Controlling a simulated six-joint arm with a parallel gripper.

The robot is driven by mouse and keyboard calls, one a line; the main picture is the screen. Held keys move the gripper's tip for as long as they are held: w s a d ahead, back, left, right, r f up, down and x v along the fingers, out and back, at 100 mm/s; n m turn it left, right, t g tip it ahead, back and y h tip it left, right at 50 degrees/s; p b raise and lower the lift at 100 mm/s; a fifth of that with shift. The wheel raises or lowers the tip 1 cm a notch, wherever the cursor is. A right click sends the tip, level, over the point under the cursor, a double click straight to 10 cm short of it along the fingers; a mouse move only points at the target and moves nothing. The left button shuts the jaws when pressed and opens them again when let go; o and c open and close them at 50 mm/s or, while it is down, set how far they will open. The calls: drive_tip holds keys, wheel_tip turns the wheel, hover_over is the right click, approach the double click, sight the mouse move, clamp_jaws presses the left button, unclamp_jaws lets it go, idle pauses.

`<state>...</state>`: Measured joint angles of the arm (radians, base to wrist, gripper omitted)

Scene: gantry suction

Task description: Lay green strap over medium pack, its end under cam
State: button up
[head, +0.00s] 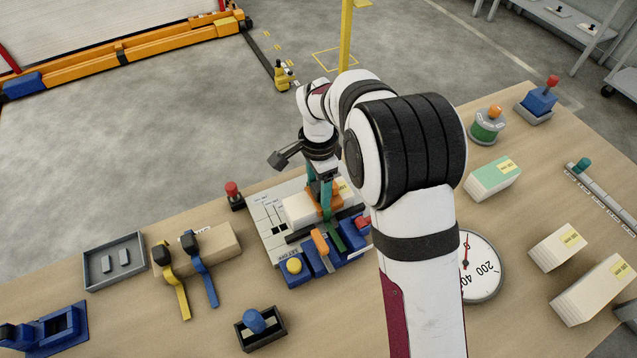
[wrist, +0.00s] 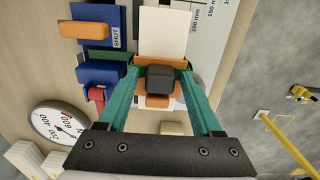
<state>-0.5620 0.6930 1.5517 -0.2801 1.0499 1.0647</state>
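My gripper (wrist: 160,76) points down over the clamping fixture, its two teal fingers apart around a black block (wrist: 160,80). Bare gaps show between the block and both fingers. Dark green strap-like material (wrist: 187,65) shows beside the fingertips; how far it runs is hidden. In the head view my gripper (head: 322,205) covers this spot.
Yellow (head: 176,290) and blue (head: 203,280) straps lie on a tan block at left. A grey tray (head: 114,262) and a red button (head: 234,194) are nearby. A dial (head: 480,266) and loose packs (head: 557,247) are at right. An orange lever (head: 320,241) stands at the fixture.

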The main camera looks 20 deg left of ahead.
drive_tip(key=shift+o, duration=0.3)
drive_tip(key=shift+r, duration=0.1)
drive_tip(key=shift+r, duration=0.35)
wheel_tip(320, 180, up, 15)
drive_tip(key=s+d+r+n+y, duration=0.1)
drive_tip(key=s+d+r+n, duration=0.1)
drive_tip(key=s+d, duration=1.35)
drive_tip(key=s+d+f+n, duration=0.1)
drive_tip(key=s+d+f, duration=0.4)
drive_tip(key=s, duration=0.5)
drive_tip(key=shift+f+y, duration=0.3)
drive_tip(key=shift+y, duration=0.1)
